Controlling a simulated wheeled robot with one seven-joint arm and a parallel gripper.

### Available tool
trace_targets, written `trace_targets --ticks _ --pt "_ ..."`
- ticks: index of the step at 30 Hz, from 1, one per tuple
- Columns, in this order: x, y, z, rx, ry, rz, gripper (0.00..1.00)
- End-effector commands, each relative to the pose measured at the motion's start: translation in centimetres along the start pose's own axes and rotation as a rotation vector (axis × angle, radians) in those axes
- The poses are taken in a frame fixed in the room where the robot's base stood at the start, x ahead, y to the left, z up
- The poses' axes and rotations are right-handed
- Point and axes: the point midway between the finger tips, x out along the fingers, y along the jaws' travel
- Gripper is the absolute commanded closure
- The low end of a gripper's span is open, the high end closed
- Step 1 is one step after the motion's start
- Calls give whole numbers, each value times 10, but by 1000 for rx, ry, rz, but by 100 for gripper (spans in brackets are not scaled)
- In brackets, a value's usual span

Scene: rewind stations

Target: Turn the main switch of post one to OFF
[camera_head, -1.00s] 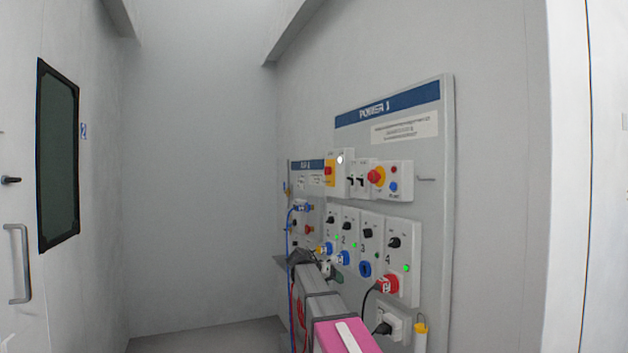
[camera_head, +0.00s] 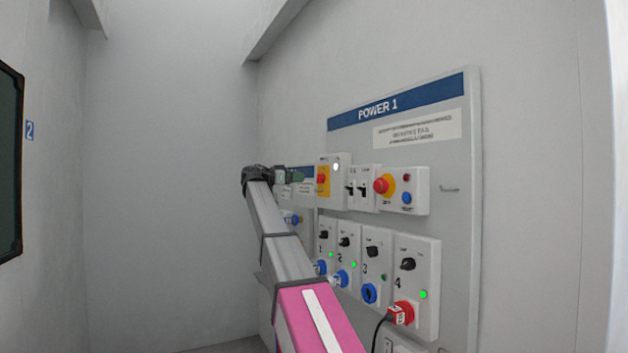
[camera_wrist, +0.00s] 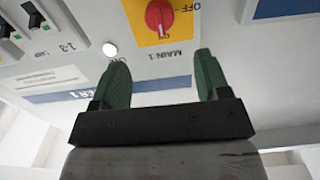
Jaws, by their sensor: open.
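The main switch of post one is a red rotary knob (camera_wrist: 159,17) on a yellow plate, marked MAIN 1, at the top of the wrist view, where lettering appears upside down. Its handle lies up and down in that picture; OFF is printed to its upper right. In the head view the switch (camera_head: 322,181) sits at the left of the POWER 1 panel's upper row. My gripper (camera_wrist: 162,65) is open and empty, its green fingers apart from the knob, which lies beyond the gap between them. In the head view my gripper (camera_head: 290,176) is just left of the switch box.
A white lamp (camera_wrist: 109,50) is lit beside the switch. Right of the switch are two black breakers (camera_head: 357,189) and a red emergency button (camera_head: 384,184). Below are several numbered socket units with black knobs (camera_head: 408,264) and plugs. A second panel stands behind my gripper.

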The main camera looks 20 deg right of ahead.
Motion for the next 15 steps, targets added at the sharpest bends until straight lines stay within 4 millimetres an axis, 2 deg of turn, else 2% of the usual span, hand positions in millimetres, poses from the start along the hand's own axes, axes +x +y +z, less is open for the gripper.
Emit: trace_targets --ticks 9,15 --pt "55 -1 1 -3 -1 0 31" --pt "83 -1 1 -3 -2 -1 31"
